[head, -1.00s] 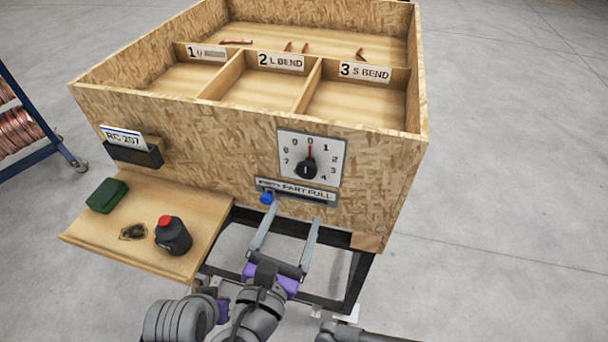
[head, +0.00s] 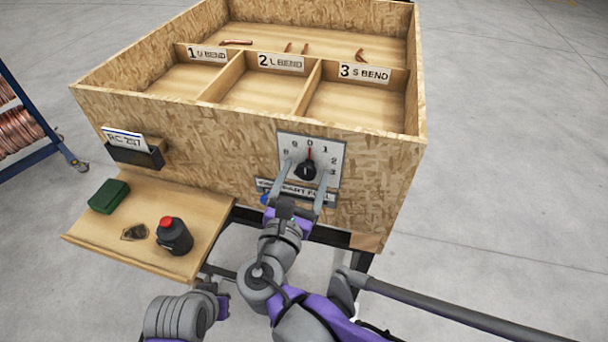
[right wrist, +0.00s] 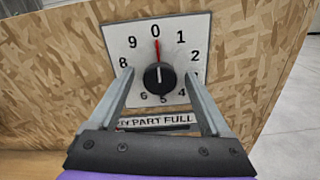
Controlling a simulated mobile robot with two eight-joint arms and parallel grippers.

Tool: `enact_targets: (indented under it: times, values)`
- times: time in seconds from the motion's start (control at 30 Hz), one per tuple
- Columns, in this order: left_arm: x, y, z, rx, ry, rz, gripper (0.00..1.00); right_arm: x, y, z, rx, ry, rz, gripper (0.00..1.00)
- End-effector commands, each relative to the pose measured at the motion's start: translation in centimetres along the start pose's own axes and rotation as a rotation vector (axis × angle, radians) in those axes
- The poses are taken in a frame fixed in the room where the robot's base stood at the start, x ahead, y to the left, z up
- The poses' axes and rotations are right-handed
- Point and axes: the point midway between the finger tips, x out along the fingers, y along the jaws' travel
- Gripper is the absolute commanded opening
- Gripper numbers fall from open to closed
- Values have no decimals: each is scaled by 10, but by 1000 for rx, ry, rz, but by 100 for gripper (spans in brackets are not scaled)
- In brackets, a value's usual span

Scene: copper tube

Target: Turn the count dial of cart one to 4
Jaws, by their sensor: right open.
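The count dial is a black knob (head: 306,169) on a white square plate (head: 326,152) with digits, on the front wall of the wooden cart (head: 230,150). In the right wrist view the knob (right wrist: 158,77) stands upright with its red pointer (right wrist: 157,49) at 0. My right gripper (head: 305,168) is open, with one finger on each side of the knob; it also shows in the right wrist view (right wrist: 160,73). Gaps show between the fingers and the knob. The fingers hide parts of the plate's lower digits. My left gripper is not clearly in view.
A "PART FULL" slider plate (right wrist: 160,121) with a blue knob (head: 266,198) sits just below the dial. A side shelf (head: 200,192) holds a green box (head: 109,196), a dark bottle with a red cap (head: 174,236) and a small dark item (head: 134,232).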

Motion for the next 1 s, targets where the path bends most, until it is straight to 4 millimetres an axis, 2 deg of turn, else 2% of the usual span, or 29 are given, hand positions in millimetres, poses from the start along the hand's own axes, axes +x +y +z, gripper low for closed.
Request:
enact_targets:
  times: [0.17,0.6,1.0]
  values:
    - [0,0,0,0,0,0,0,0,0,0,0,0,0,80]
    - [0,0,0,0,0,0,0,0,0,0,0,0,0,0]
    - [-2,0,-2,0,2,0,0,0,0,1,67,0,0,0]
